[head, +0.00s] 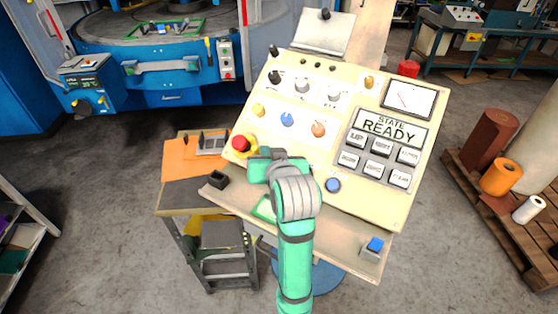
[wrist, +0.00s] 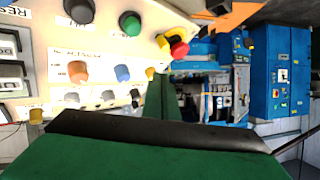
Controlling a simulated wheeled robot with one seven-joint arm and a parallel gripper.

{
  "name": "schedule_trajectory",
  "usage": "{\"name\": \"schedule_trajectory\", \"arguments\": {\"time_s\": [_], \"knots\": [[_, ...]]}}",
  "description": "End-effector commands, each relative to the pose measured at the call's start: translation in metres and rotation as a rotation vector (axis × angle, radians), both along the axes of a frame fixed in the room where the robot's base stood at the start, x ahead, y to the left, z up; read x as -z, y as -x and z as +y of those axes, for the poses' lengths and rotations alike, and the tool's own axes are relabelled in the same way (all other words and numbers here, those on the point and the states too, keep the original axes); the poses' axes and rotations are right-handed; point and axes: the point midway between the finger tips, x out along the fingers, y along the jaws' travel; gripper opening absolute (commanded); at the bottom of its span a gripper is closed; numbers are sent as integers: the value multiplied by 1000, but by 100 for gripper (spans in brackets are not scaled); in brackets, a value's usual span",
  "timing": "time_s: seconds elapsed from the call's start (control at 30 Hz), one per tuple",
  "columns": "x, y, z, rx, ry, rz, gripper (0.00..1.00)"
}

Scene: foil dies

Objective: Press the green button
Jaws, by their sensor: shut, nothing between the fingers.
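The green button (wrist: 130,23) is a round knob on the cream control panel (head: 300,75). It shows near the top of the wrist view, between a dark round button (wrist: 78,10) and the red emergency stop (wrist: 178,46). In the head view I cannot see the green button; my arm and gripper cover that part of the panel. My gripper (head: 262,163) is over the panel's lower left, just right of and below the red emergency stop (head: 240,143). It is shut and empty. I cannot tell its exact gap from the panel.
The panel also bears a blue button (head: 333,185), several knobs, grey keys and a display reading READY (head: 388,126). A small workbench (head: 183,197) stands left of it. A blue machine (head: 150,60) stands behind. A pallet with rolls (head: 500,178) is at right.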

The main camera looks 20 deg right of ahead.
Motion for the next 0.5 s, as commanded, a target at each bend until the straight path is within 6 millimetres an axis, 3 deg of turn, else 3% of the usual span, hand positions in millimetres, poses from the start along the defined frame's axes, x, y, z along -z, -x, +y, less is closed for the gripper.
{"name": "schedule_trajectory", "arguments": {"time_s": [0.23, 0.5], "knots": [[2, -2, 4, -6, -1, 0, 0], [23, -8, -15, 7, -2, 2, 0]]}}
